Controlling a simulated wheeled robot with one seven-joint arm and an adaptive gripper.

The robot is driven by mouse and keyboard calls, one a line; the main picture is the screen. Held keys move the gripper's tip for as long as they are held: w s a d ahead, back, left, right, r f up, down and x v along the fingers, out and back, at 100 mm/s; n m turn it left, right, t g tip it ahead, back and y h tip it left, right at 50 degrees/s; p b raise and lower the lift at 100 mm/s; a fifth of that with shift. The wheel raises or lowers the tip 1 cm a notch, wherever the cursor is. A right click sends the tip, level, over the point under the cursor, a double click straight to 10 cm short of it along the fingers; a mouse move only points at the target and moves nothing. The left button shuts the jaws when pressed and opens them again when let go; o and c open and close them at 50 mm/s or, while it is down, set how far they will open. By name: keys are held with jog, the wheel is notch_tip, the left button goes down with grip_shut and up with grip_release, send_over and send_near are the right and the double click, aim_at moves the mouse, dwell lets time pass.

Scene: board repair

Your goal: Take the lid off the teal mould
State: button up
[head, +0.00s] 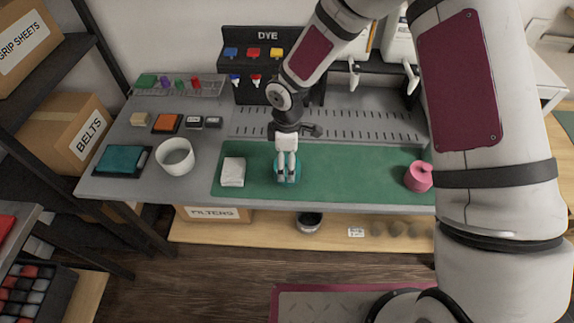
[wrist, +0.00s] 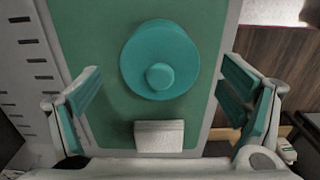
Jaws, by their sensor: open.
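The teal mould (wrist: 159,75) stands on the green mat (wrist: 100,20), seen from above in the wrist view. Its round lid with a small knob (wrist: 160,76) is on top. In the head view the mould (head: 288,176) is mostly hidden behind my gripper (head: 287,176). My gripper (wrist: 165,105) is open, with its two teal-padded fingers wide apart on either side of the view. The lid lies between the fingers' lines in the wrist view, and nothing is held. I cannot tell the exact height of the fingertips above it.
A white block or folded cloth (head: 233,171) lies on the mat just left of the mould. A pink mould (head: 418,176) stands at the mat's right end. A white bowl (head: 175,156) and a teal pad (head: 122,160) are farther left. The mat between the moulds is clear.

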jog(key=shift+f, duration=0.95)
jog(key=c, duration=1.1)
jog(key=shift+r, duration=0.15)
